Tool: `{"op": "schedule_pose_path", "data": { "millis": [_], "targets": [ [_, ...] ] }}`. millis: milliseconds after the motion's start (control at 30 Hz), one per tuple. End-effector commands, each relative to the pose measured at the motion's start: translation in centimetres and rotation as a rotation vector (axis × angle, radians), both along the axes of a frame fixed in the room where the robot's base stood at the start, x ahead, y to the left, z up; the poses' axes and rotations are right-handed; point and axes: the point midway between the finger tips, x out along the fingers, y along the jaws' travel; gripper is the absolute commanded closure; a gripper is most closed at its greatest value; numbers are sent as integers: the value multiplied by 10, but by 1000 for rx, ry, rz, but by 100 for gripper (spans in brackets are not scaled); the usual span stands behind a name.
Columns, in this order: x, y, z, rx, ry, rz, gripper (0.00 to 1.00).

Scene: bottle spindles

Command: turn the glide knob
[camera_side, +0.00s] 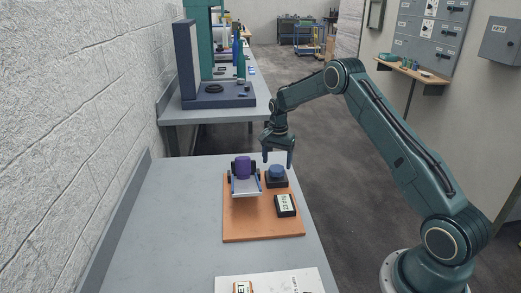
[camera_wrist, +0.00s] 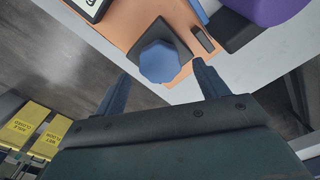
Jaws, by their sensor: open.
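The glide knob looks to be the blue faceted knob (camera_side: 276,171) on a dark square base, at the right back of the orange board (camera_side: 262,228). It also shows in the wrist view (camera_wrist: 160,62), just beyond the fingertips. My gripper (camera_side: 277,160) is open and empty, pointing down, with its fingers above and around the knob's position in the side view. In the wrist view the two fingers (camera_wrist: 161,78) are spread, and the knob lies ahead of the gap between them. I cannot tell whether either finger touches it.
A purple cylinder (camera_side: 243,167) rests in a metal cradle (camera_side: 245,187) left of the knob. A small display (camera_side: 286,205) is in front of the knob. A printed sheet (camera_side: 270,282) lies nearer. The left of the table (camera_side: 175,215) is clear, beside a white wall.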

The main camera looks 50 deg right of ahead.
Motion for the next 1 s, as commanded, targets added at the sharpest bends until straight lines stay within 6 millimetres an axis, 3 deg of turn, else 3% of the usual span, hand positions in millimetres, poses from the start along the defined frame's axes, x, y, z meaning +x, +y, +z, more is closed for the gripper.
{"op": "schedule_pose_path", "data": {
  "millis": [233,633,867,1000],
  "targets": [
    [0,0,-24,1,1,0,27],
    [0,0,-29,1,0,0,27],
    [0,0,-29,1,0,0,70],
    [0,0,-29,1,0,1,71]
  ]
}}
